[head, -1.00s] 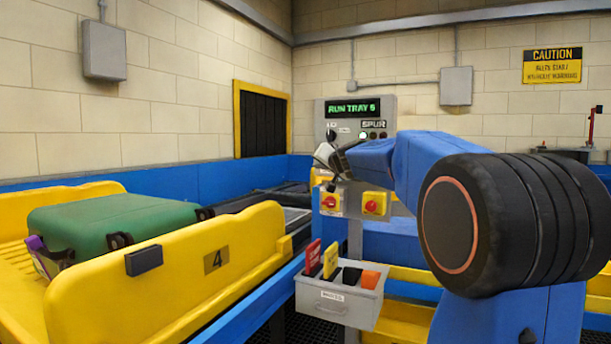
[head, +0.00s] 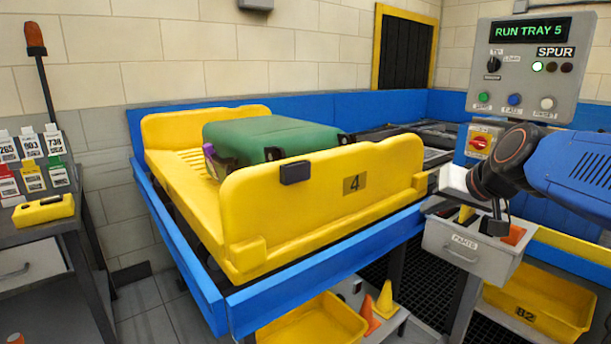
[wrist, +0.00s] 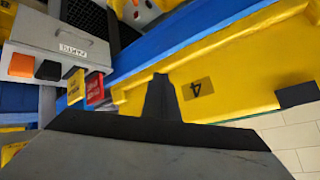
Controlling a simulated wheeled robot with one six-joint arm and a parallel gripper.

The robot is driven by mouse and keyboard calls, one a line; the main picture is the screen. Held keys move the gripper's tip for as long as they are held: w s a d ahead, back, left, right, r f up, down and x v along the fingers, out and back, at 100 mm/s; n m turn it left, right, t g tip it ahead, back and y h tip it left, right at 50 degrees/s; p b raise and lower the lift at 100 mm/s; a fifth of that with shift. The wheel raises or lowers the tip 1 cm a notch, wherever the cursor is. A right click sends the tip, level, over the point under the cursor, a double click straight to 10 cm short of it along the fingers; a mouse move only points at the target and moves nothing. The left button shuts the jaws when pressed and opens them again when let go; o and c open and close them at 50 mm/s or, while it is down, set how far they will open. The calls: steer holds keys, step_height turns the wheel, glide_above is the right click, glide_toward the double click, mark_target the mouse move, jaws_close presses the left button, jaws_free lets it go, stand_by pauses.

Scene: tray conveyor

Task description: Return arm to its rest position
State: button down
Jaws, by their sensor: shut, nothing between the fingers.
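My arm (head: 575,165) reaches in from the right edge of the head view, its dark wrist joint in front of the control panel's lower part. My gripper (head: 497,228) hangs small and dark over the grey parts bin (head: 470,250), seen edge-on. In the wrist view my gripper (wrist: 160,85) shows as a single dark finger shape, shut and empty. Behind it are the yellow tray 4 (wrist: 225,75) and the parts bin (wrist: 55,45). I cannot tell whether it touches the bin.
Yellow tray 4 (head: 330,210) holds a green suitcase (head: 265,135) on the blue conveyor. The control panel (head: 530,75) reads RUN TRAY 5. A yellow bin (head: 540,305) is low at right. A desk with tags (head: 35,225) stands at left.

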steer(key=s+f+n+g+h, duration=0.1)
steer(key=s+f+g, duration=0.1)
steer(key=s+f, duration=0.7)
steer(key=s+f+n+g+h, duration=0.1)
steer(key=s+f+g, duration=0.1)
steer(key=s+f, duration=0.7)
steer(key=s, duration=0.4)
steer(key=shift+s+d+f+g, duration=0.15)
steer(key=shift+s+d+g, duration=0.25)
